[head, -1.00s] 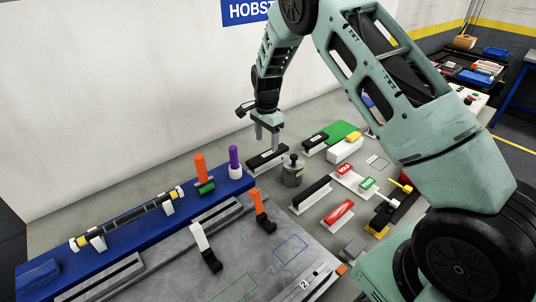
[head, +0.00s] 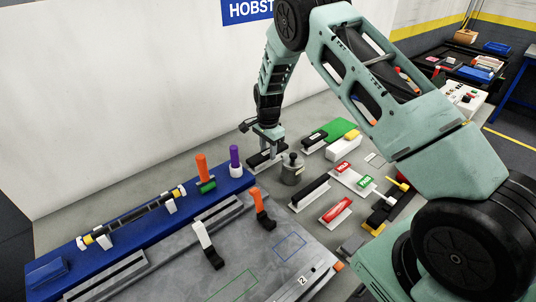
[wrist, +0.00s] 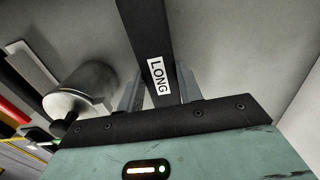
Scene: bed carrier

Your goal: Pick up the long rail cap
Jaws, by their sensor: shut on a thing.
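The long rail cap is a black bar with a white "LONG" label (wrist: 158,76) in the wrist view, between my two fingers. The fingers hide part of the cap in the head view. I cannot tell whether the cap is clear of its stand.
The grey weight stands close on the right. Another black bar (head: 310,192) and red and green labelled blocks (head: 335,209) lie further right. A blue fixture with orange and purple pegs (head: 235,158) is at left. A green plate (head: 341,128) lies behind.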

